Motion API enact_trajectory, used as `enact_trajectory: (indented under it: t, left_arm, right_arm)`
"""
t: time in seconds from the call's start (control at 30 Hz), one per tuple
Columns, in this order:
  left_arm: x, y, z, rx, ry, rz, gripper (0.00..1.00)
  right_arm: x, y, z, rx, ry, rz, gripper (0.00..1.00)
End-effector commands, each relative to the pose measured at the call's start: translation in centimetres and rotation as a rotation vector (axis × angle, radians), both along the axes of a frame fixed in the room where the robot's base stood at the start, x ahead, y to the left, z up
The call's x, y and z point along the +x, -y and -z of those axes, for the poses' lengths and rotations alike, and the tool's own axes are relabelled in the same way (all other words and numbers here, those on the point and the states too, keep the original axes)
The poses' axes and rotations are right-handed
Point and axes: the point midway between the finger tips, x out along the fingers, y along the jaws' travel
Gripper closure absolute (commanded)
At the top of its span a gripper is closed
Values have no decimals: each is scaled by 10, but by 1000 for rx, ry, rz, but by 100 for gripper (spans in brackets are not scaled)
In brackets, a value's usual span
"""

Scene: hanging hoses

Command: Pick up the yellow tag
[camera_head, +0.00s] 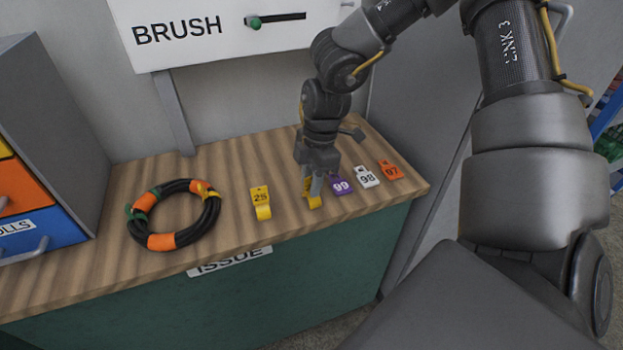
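My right gripper (314,187) points down at the wooden counter, right over a yellow tag (313,202). A grey finger covers part of this tag, so its number is hidden. Yellow shows beside and below the finger. I cannot tell whether the fingers are closed on it. The tag's lower end is at the counter surface. A second yellow tag (261,202), marked 25, sits on the counter to the left, apart from the gripper. My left gripper is not in view.
Purple tag 99 (341,185), white tag 98 (367,177) and orange tag 07 (390,170) lie close to the right of the gripper. A coiled black hose with orange bands (161,241) lies left on the counter (100,210). A white BRUSH panel (225,45) hangs behind.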

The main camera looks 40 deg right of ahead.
Motion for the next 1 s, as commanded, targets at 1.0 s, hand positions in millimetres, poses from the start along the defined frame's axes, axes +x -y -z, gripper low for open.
enact_trajectory:
  t: [1.0]
  left_arm:
    - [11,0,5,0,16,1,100]
  right_arm:
    - [2,0,-46,-1,9,-1,100]
